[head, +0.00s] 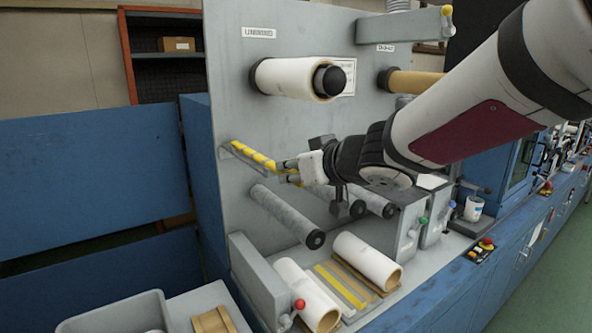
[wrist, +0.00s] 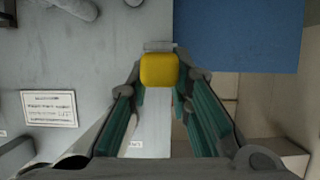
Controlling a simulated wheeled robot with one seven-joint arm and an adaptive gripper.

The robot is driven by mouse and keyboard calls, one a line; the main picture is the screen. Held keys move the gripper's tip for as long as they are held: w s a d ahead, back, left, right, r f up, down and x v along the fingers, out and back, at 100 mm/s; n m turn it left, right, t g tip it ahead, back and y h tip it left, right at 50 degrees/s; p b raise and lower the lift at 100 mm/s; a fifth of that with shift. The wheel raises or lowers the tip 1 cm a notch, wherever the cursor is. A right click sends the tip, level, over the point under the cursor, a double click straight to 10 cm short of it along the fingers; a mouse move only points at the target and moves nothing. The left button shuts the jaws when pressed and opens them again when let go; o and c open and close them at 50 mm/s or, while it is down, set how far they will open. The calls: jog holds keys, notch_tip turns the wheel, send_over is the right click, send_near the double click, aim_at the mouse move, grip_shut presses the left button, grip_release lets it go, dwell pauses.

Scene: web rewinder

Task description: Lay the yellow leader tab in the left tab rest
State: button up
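My gripper (head: 289,172) is in front of the grey panel, near the right end of a yellow-and-dark striped bar. In the wrist view the yellow leader tab (wrist: 159,69) sits between the tips of my gripper (wrist: 159,78), which appear to bear on its two sides. A small grey edge (wrist: 159,46) shows just beyond the tab; I cannot tell whether it belongs to a tab rest or touches the tab. In the head view the tab is mostly hidden by my gripper. I cannot pick out the left tab rest with certainty.
The striped bar (head: 252,156) juts from the grey panel (head: 228,90). Above is a white roll (head: 285,77); below are grey rollers (head: 283,213). White rolls (head: 366,259) and yellow strips (head: 342,286) lie on the bench. A grey bin (head: 85,322) stands at lower left.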

jog(key=o, duration=0.5)
jog(key=v, duration=1.1)
jog(key=d+r+m+t+h, duration=0.35)
jog(key=d+h, duration=0.35)
jog(key=d, duration=0.4)
jog(key=s+d+f+m+g+h, duration=0.2)
jog(key=s+d+f+m+h, duration=0.15)
jog(key=s+d, duration=0.25)
jog(key=s+a+f+g+y, duration=0.1)
jog(key=s+f+g, duration=0.1)
jog(key=s, duration=0.3)
jog(key=s+f+g+y, duration=0.1)
jog(key=s+f+g, duration=0.1)
jog(key=s+f, duration=0.2)
jog(key=s+a+f+g+y, duration=0.1)
jog(key=s+f+g, duration=0.2)
jog(key=s+f, duration=0.1)
jog(key=shift+s+a+f, duration=0.1)
jog(key=shift+s+a, duration=0.1)
jog(key=shift+s, duration=0.25)
jog(key=shift+s+a, duration=0.15)
jog(key=shift+s, duration=0.3)
